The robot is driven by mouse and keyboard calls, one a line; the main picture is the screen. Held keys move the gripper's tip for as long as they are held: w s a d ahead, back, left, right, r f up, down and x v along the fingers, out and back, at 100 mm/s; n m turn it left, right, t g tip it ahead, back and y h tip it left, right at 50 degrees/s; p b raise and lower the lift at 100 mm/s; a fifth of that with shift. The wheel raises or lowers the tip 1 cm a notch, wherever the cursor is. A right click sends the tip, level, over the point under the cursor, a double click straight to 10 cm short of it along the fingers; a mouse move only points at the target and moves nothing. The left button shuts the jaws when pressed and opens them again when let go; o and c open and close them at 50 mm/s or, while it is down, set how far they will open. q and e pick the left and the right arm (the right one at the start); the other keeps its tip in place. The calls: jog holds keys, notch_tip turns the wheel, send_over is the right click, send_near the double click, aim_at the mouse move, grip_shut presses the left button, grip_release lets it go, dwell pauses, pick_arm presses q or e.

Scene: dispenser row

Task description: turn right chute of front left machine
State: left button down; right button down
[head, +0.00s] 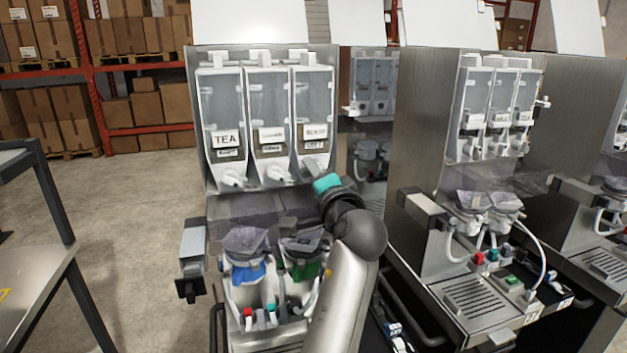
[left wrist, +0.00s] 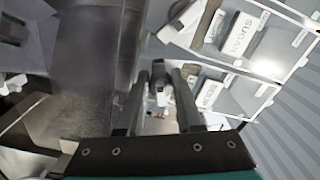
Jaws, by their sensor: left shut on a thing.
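The front left machine (head: 197,120) has three clear canisters side by side, the left one labelled TEA, each with a white chute at its foot. The right chute (head: 310,164) shows only in part, just above my gripper. My left gripper (head: 326,183) reaches up to it from below; its teal part shows, but its fingertips are hidden in the head view. In the left wrist view, the two dark fingers of my left gripper (left wrist: 160,78) stand on either side of the pale chute (left wrist: 159,92) and are shut on it. The chute's exact turn is hard to tell. My right gripper is not in view.
The middle chute (head: 278,175) and left chute (head: 232,178) hang close by on the left. Mixing bowls (head: 245,240) and hoses sit below. A second machine (head: 425,140) stands at the right. A metal cart (head: 40,270) is at the left, with open floor between.

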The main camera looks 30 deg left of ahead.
pick_arm(q)
jog(key=shift+f+n+b, duration=0.1)
jog(key=shift+n+b, duration=0.25)
jog(key=shift+n, duration=0.65)
jog(key=c, duration=0.9)
grip_release()
